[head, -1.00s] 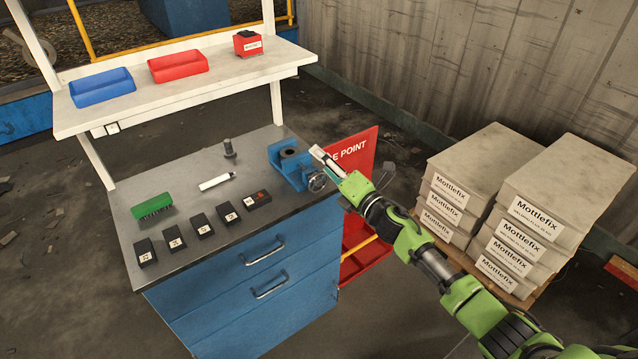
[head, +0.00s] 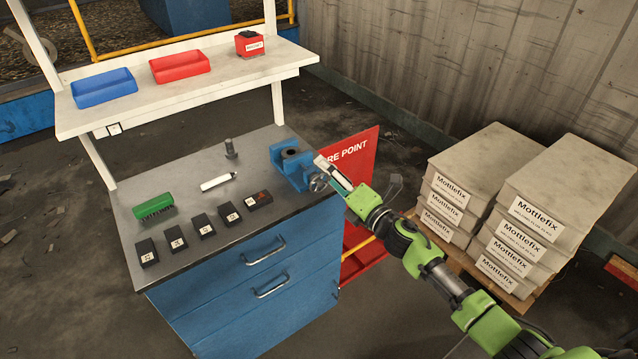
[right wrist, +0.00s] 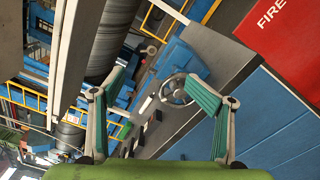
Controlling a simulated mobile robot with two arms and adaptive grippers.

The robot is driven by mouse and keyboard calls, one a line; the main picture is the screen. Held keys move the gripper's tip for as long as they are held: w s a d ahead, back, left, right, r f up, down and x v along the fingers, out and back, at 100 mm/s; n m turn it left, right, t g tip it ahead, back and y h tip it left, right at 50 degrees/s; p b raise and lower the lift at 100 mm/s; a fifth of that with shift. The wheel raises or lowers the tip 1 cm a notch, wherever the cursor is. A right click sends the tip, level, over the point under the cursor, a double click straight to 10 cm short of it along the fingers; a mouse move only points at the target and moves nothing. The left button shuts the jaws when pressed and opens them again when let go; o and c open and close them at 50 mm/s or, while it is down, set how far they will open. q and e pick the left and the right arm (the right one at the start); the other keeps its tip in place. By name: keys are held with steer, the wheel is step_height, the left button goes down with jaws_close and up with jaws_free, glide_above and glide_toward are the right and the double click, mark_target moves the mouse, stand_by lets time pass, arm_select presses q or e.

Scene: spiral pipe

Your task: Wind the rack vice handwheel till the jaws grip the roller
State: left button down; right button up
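The blue rack vice (head: 290,170) stands at the right end of the bench, with a dark round opening or roller top between its jaws; I cannot tell which. Its handwheel (head: 318,183) is on the front right side. My right gripper (head: 328,170) is beside the handwheel, open and empty. In the right wrist view, the gripper (right wrist: 155,75) has its two green-padded fingers wide apart, and the spoked handwheel (right wrist: 178,90) shows beyond them, nearer the right finger. A dark upright cylinder (head: 230,148) stands on the bench behind the vice's left. My left gripper is not in view.
The bench top (head: 185,200) carries a green brush (head: 153,205), a white marker-like object (head: 218,182) and a row of black blocks (head: 205,226). A red sign panel (head: 358,150) stands right of the bench. Stacked boxes (head: 500,200) are farther right.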

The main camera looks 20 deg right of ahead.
mark_target(313, 192)
steer(key=shift+s+d+r, duration=0.1)
steer(key=shift+d+r, duration=0.1)
steer(key=n+b, duration=0.1)
steer(key=n, duration=0.1)
steer(key=a+f+n+b, duration=0.1)
steer(key=n, duration=0.2)
steer(key=s+a+n+b, duration=0.1)
steer(key=n, duration=0.1)
steer(key=shift+a+f+n+b, duration=0.2)
steer(key=shift+f+n+b, duration=0.1)
steer(key=shift+f, duration=0.05)
steer(key=n, duration=0.2)
steer(key=a+n, duration=0.1)
steer(key=n, duration=0.2)
steer(key=a+n, duration=0.1)
steer(key=n, duration=0.1)
steer(key=shift+s+a+f, duration=0.15)
steer(key=shift+s+f, duration=0.15)
steer(key=shift+f, duration=0.1)
steer(key=n, duration=0.2)
steer(key=a+n, duration=0.1)
steer(key=shift+s+f+p, duration=0.2)
steer(key=shift+f+p, duration=0.05)
steer(key=shift+p, duration=0.15)
steer(key=shift+w, duration=0.1)
